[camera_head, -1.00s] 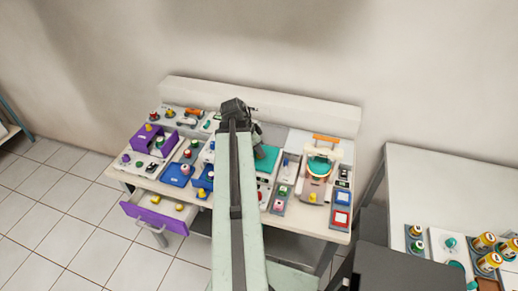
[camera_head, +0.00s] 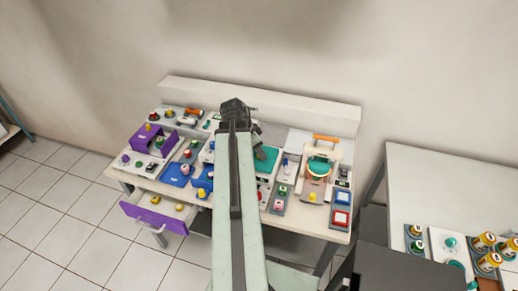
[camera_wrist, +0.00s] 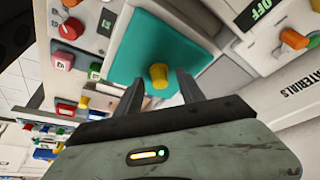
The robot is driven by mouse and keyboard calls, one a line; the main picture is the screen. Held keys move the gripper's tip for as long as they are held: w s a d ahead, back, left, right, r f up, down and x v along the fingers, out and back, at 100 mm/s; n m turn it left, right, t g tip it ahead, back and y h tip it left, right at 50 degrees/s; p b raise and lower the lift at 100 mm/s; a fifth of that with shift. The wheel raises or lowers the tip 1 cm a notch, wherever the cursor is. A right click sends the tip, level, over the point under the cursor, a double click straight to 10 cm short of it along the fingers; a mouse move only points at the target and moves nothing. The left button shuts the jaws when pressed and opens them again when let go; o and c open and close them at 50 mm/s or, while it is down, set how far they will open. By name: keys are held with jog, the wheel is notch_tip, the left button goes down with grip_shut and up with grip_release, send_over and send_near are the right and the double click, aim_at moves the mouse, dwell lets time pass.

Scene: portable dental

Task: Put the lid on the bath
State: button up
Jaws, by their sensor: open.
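The lid is a teal square plate (camera_wrist: 135,48) with a yellow knob (camera_wrist: 159,73) in the wrist view. It also shows in the head view as a teal patch (camera_head: 266,160), partly hidden by my arm. My gripper (camera_wrist: 161,79) is open, with its two dark fingers on either side of the knob. I cannot tell whether the fingers touch it. The lid appears to lie on a pale unit. I cannot clearly make out the bath; the arm hides part of this area.
A grey box with an OFF display (camera_wrist: 258,10) is close on the right in the wrist view. Red and pink knobs crowd the left side.

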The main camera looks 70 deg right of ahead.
jog(key=p+v, duration=0.7)
jog(key=shift+r, duration=0.35)
jog(key=shift+w+a, duration=0.1)
jog(key=shift+a, duration=0.05)
